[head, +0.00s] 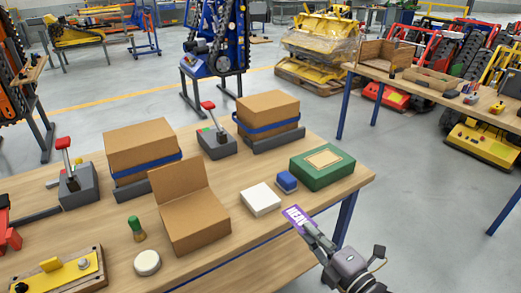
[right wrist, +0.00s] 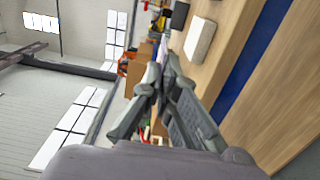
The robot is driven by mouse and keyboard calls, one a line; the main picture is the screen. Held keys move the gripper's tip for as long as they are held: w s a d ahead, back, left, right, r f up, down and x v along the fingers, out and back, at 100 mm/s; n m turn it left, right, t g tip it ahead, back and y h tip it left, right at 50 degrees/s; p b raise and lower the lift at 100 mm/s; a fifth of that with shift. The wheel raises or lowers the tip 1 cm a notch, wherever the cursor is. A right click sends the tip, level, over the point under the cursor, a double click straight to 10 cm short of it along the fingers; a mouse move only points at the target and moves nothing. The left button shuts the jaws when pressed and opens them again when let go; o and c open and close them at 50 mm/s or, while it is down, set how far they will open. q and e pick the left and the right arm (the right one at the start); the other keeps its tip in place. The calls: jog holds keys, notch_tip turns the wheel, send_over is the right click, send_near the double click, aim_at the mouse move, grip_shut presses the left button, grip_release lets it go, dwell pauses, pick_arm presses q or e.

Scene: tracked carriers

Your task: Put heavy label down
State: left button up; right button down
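The heavy label (head: 297,217) is a small purple card with white "HEAVY" lettering, near the front edge of the wooden table in the head view. My right gripper (head: 307,231) is shut on the label's near end. In the right wrist view the right gripper's fingers (right wrist: 163,72) come together, with a pale purple sliver of the label (right wrist: 164,48) just beyond them. The label appears held tilted over the table edge; I cannot tell whether it touches the tabletop. My left gripper is not in view.
Close by are a white block (head: 261,199), a blue block (head: 287,182) and a green box (head: 322,166). An open cardboard box (head: 195,222) stands left of them. Two cardboard boxes with blue bands (head: 141,145) (head: 268,113) stand behind. Some bare tabletop lies around the white block.

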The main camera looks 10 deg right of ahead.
jog(key=s+a+r+m+h+p, duration=0.3)
jog(key=s+r+h, duration=0.1)
jog(key=s, duration=0.6)
jog(key=shift+t+h+p, duration=0.35)
jog(key=shift+t+h, duration=0.05)
jog(key=shift+h, duration=0.2)
jog(key=shift+w+r, duration=0.15)
jog(key=shift+r, duration=0.05)
dwell(4.0)
